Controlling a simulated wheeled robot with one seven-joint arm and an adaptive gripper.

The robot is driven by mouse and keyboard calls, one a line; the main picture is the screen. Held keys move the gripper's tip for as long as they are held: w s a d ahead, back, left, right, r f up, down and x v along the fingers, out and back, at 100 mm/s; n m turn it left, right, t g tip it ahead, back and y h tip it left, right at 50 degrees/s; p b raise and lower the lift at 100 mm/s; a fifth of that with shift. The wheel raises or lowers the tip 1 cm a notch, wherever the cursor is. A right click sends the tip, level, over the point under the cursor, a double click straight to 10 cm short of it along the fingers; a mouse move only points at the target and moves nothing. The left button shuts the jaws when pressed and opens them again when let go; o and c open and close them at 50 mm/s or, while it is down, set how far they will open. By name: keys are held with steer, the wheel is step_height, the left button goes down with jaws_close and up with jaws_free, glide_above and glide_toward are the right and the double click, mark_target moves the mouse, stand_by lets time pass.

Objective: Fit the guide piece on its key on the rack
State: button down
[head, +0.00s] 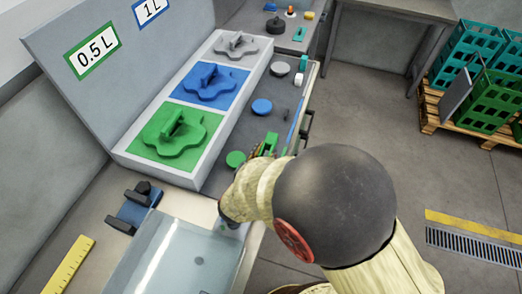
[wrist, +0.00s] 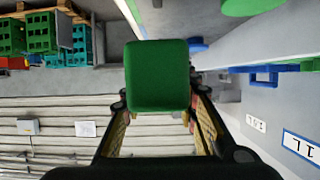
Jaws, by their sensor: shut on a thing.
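My gripper (wrist: 158,106) is shut on a green block-like piece, the guide piece (wrist: 158,75), which stands up between the fingers in the wrist view. In the head view my gripper (head: 259,151) is largely hidden by my arm, and part of the green guide piece (head: 270,142) shows beside it. They are over the dark strip right of the white rack (head: 130,162). The rack holds green (head: 176,133), blue (head: 211,82) and grey (head: 237,45) shaped pieces on pads. I cannot tell which part is the key.
A green disc (head: 236,159), a blue disc (head: 262,107) and a grey disc (head: 280,69) lie on the strip. A clear cover (head: 175,262) and blue clamp (head: 134,207) are at front left. Crates (head: 490,100) stand on a pallet far right. The floor between is clear.

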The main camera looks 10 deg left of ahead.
steer(key=shift+w+f+b, duration=0.1)
steer(key=shift+f+b, duration=0.35)
steer(key=shift+f, duration=0.15)
steer(key=shift+f+b, duration=1.45)
steer(key=shift+b, duration=0.1)
steer(key=shift+f, duration=0.1)
steer(key=shift+f+b, duration=1.1)
steer(key=shift+f, duration=0.9)
steer(key=c, duration=1.3)
jaws_free()
steer(key=shift+c, duration=0.2)
steer(key=shift+o, duration=0.2)
step_height(320, 180, up, 10)
steer(key=shift+f, duration=0.1)
